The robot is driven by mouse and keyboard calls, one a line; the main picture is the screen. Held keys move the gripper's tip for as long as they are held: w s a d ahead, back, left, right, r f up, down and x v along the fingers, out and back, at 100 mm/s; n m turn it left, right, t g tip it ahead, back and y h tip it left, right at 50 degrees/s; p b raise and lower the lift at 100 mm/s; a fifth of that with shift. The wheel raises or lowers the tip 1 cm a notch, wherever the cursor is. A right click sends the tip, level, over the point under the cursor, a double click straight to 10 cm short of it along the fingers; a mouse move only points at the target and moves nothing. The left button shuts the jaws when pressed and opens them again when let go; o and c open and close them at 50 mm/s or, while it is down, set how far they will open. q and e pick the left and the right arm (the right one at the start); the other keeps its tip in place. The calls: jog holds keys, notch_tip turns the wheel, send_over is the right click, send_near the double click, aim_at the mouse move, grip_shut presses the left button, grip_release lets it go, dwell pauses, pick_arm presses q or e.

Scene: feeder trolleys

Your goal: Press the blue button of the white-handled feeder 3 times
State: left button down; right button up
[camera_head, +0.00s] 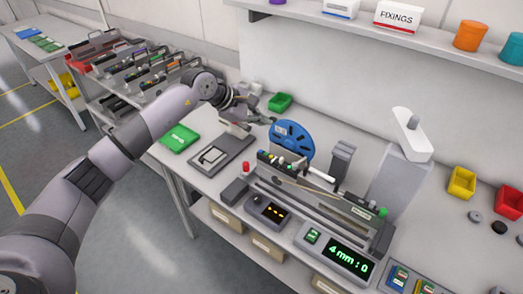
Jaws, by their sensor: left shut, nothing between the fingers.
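A feeder (300,190) lies in a dark fixture on the bench, with a blue reel (292,137) standing at its far left end. A small white part (321,173), perhaps its handle, sticks up beside the reel. I cannot make out a blue button on it. My left gripper (258,117) is over the back of the bench, left of the reel and apart from the feeder. It is small and partly hidden by its wrist; its fingers look shut and empty. My right gripper is not in view.
A display (348,261) reads "4mm:0" at the front. A trolley (115,98) with several feeders stands at the left. A shelf (400,35) hangs above the bench.

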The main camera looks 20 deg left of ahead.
pick_arm(q)
jog(key=shift+f, duration=0.15)
jog(key=b, duration=0.4)
send_over(261, 154)
notch_tip(261, 154, down, 8)
jog(key=shift+w, duration=0.1)
jog(key=shift+f+b, duration=0.3)
jog(key=shift+b, duration=0.05)
dwell(0.3)
dwell(0.9)
jog(key=shift+f+b, duration=0.4)
jog(key=shift+b, duration=0.15)
